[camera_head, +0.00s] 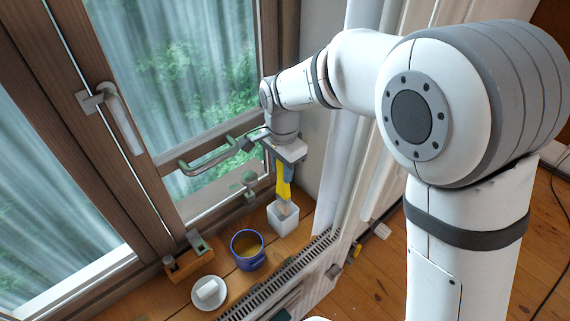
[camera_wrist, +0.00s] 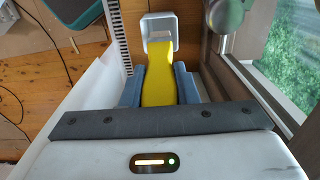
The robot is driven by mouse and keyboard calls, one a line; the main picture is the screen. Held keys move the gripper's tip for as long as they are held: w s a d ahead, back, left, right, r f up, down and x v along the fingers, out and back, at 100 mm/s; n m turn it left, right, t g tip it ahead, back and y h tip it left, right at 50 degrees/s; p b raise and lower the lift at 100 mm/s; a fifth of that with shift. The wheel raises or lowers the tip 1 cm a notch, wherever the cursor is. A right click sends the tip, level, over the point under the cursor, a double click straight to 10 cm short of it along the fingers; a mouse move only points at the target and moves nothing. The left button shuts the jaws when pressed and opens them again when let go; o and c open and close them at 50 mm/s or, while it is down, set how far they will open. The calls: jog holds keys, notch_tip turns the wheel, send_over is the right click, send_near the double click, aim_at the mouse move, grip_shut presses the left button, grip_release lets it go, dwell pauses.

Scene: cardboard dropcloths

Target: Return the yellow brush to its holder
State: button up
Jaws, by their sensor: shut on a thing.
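The yellow brush (camera_head: 284,188) hangs head down from my gripper (camera_head: 286,166), beside the window. In the wrist view, my gripper (camera_wrist: 160,88) has its blue fingers closed on both sides of the yellow handle (camera_wrist: 162,78). A white square holder (camera_head: 283,220) stands upright on the wooden sill, directly below the brush. The brush's pale lower end overlaps the holder's opening in the head view. In the wrist view the handle covers part of the holder (camera_wrist: 147,26), and the brush head is hidden. I cannot tell how deep the lower end sits in it.
A white plate (camera_head: 221,300) with a white block and a wooden box (camera_head: 187,264) are further left. The window frame and its metal handle (camera_head: 122,117) are behind. A radiator grille (camera_head: 290,268) edges the sill.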

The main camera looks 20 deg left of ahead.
aim_at(282, 185)
jog(key=shift+f+b, duration=1.75)
jog(key=shift+f, duration=1.3)
jog(key=shift+s, duration=0.1)
jog(key=o, duration=1.6)
notch_tip(282, 185, up, 9)
jog(key=p, duration=0.6)
